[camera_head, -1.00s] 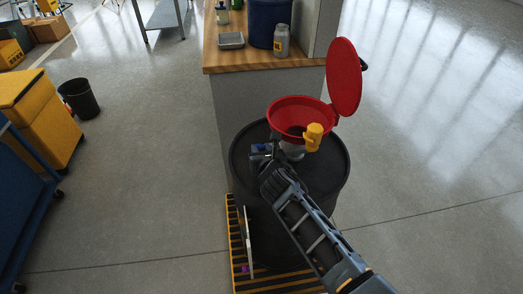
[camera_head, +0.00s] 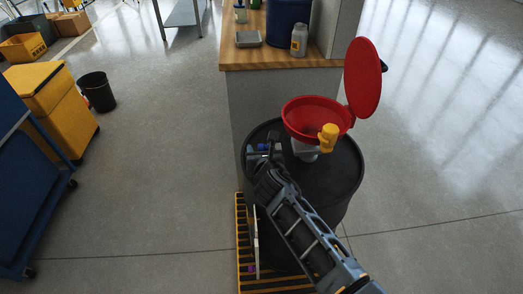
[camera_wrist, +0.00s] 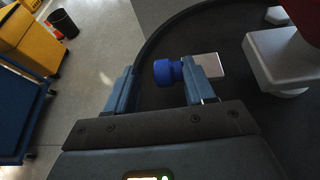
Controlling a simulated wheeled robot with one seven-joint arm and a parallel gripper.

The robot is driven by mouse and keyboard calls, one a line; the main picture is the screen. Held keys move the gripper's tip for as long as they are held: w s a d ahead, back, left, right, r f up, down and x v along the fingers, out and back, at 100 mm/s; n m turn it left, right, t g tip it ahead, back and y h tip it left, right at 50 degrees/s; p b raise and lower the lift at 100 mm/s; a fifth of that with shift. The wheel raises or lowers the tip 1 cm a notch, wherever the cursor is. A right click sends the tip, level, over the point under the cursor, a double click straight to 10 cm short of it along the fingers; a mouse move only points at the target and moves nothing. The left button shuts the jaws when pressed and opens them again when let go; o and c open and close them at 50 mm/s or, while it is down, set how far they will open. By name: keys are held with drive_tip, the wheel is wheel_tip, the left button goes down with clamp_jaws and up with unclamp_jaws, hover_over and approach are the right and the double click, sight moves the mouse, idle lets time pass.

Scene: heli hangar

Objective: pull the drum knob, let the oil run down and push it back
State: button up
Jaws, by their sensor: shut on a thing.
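A black drum (camera_head: 345,180) stands at the end of the counter. On its top is a red funnel (camera_head: 318,118) with its round red lid (camera_head: 363,78) raised. A yellow piece (camera_head: 328,137) is at the funnel's front, above a pale grey block (camera_wrist: 285,58). My gripper (camera_head: 262,155) is over the drum's left side. In the wrist view a blue knob (camera_wrist: 166,72) with a pale stub (camera_wrist: 208,65) lies between my gripper's two blue fingers (camera_wrist: 158,88). My gripper is shut on this knob, though the exact contact is hard to see. No oil is visible.
The wooden counter (camera_head: 270,58) behind the drum holds a grey tray, a bottle and a dark blue container. A yellow-black striped platform (camera_head: 243,262) is below the drum. A yellow cabinet, blue cart and black bin (camera_head: 97,92) stand left. The floor between is clear.

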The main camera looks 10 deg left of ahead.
drive_tip(key=shift+p+v, duration=1.7)
drive_tip(key=shift+v, duration=2.25)
drive_tip(key=s+d+f+m, duration=0.1)
drive_tip(key=s+d+m, duration=0.4)
drive_tip(key=s+m, duration=0.75)
drive_tip(key=s+d+m, duration=0.5)
drive_tip(key=s+m, duration=0.4)
drive_tip(key=s, duration=0.6)
drive_tip(key=s+d+r+m+t+h, duration=0.2)
drive_tip(key=s+d+r+m+h, duration=0.2)
drive_tip(key=s+d+r+m, duration=1.3)
drive_tip(key=s+d+m, duration=0.1)
drive_tip(key=s+d, duration=0.1)
drive_tip(key=s, duration=0.1)
drive_tip(key=shift+s+d+r, duration=0.3)
drive_tip(key=shift+r, duration=0.05)
